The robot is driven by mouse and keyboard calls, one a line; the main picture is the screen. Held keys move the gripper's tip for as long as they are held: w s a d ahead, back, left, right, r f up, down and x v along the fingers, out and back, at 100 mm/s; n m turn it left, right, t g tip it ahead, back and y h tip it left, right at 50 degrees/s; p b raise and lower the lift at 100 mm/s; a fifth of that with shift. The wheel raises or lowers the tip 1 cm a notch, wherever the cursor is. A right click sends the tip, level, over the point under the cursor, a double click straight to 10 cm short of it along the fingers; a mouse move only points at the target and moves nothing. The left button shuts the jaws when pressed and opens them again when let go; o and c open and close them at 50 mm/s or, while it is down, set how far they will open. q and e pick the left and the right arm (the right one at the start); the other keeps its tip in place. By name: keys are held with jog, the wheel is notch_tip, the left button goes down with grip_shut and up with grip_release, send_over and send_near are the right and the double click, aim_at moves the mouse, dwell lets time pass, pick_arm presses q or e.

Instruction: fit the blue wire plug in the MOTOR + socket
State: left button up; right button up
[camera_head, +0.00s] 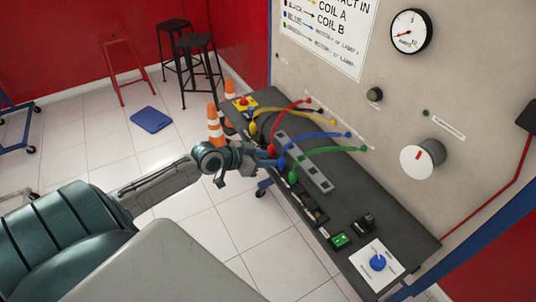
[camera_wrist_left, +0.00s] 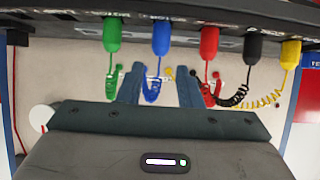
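The blue wire plug (camera_wrist_left: 161,37) hangs from the dark labelled edge (camera_wrist_left: 225,17) in the left wrist view, between the green plug and the red plug. In the head view its blue wire (camera_head: 315,136) runs to the upright panel. My left gripper (camera_head: 268,158) is at the near side of the bench, beside the coloured plugs. In the left wrist view its two fingers (camera_wrist_left: 160,70) are apart, with the blue plug lined up between them just beyond the tips. Nothing is held. I cannot make out the MOTOR + socket; the edge's lettering is too small to read. My right gripper is not in view.
Close neighbours are the green plug (camera_wrist_left: 112,34), red plug (camera_wrist_left: 209,41), black plug (camera_wrist_left: 255,48) and yellow plug (camera_wrist_left: 290,54). A grey bar (camera_head: 318,178) lies on the dark bench (camera_head: 335,208). Orange cones (camera_head: 215,128) stand behind my left gripper.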

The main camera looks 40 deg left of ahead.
pick_arm(q)
notch_tip(320, 180, up, 3)
jog(key=p, duration=0.2)
jog(key=shift+r+p, duration=0.15)
jog(key=shift+p, duration=0.15)
jog(key=o, duration=0.6)
